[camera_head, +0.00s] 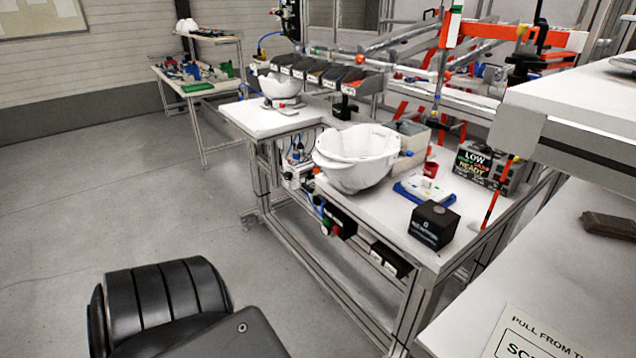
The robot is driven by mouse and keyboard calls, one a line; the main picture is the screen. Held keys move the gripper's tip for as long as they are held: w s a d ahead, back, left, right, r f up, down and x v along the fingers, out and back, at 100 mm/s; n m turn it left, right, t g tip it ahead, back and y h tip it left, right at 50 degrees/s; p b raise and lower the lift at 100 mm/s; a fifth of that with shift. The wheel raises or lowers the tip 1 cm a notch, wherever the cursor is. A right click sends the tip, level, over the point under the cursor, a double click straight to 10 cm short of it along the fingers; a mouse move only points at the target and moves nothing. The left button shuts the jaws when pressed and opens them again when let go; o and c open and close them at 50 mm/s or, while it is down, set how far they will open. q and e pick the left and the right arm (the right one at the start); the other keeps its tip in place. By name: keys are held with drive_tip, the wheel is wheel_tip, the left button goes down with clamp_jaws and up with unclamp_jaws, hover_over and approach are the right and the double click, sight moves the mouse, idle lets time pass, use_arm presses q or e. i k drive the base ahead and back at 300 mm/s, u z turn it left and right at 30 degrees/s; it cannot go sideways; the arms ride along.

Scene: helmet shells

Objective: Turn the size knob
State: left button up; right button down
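A white helmet shell (350,172) sits near the left edge of the white workbench (385,215), in the middle of the view. It is tilted, with its hollow side facing up. A second white helmet shell (279,84) sits further back on the left part of the bench. I cannot make out a size knob on either shell; it is hidden or too small to tell. Neither of my grippers is in view.
Right of the near shell are a blue-and-white tray (426,190), a red cup (430,169), a black box (433,225) and a lettered box (486,168). Dark bins (334,77) line the back. A white shelf (580,117) juts in at right. Grey floor (110,195) is clear at left.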

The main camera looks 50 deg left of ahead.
sight(288, 176)
drive_tip(key=z, duration=2.4)
drive_tip(key=k, duration=1.85)
drive_tip(key=u, duration=2.3)
drive_tip(key=i, duration=0.5)
drive_tip(key=u, duration=0.05)
